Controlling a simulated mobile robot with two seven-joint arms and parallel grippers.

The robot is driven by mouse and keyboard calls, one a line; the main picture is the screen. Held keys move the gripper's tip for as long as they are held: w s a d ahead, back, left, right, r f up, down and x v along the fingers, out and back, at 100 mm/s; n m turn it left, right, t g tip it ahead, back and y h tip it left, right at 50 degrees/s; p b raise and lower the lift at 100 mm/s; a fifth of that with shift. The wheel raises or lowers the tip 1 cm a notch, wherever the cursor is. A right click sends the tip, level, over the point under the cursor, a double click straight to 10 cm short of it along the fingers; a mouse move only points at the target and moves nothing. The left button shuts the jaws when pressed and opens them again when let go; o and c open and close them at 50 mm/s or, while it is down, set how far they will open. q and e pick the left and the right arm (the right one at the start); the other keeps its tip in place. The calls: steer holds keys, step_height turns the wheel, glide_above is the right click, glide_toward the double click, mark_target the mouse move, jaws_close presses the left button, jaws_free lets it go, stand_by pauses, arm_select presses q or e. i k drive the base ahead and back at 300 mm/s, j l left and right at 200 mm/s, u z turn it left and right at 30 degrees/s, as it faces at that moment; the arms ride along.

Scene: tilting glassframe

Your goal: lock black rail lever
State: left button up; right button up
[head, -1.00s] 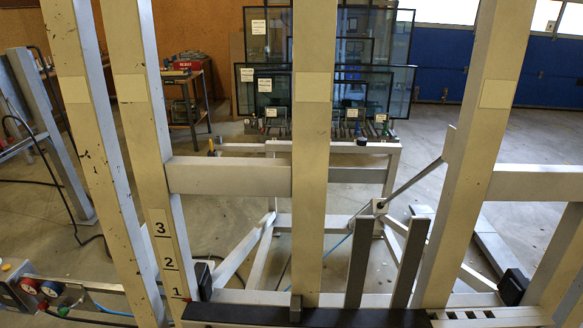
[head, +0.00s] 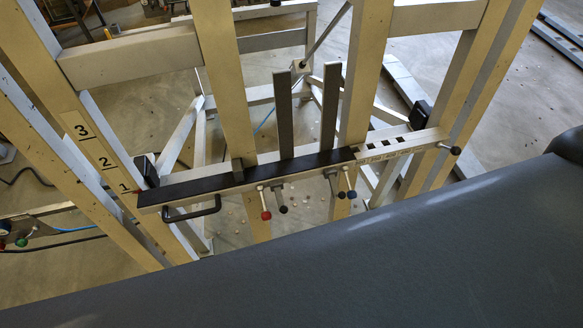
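The rail (head: 250,178) with a black top strip runs across the tilted frame, rising to the right. Several short levers hang from its front side. One has a red knob (head: 266,215), with a black-knobbed lever (head: 283,209) right beside it. Farther right are another black-knobbed lever (head: 341,195) and a blue-knobbed one (head: 351,194). A further black-knobbed lever (head: 455,150) sticks out at the rail's right end. I cannot tell from this view whether any lever is locked. Neither of my grippers is in view.
A black handle (head: 192,212) sits under the rail's left end. Two dark upright bars (head: 284,115) stand on the rail. Beige posts (head: 228,80) and a crossbeam (head: 130,60) stand around it. Gauges and a hose are at the left. The near floor is hidden.

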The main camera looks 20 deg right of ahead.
mark_target(454, 151)
steer(key=z, duration=1.9)
steer(key=i+l+z, duration=0.25)
steer(key=i+z, duration=0.25)
steer(key=i+j, duration=0.05)
steer(key=i, duration=0.05)
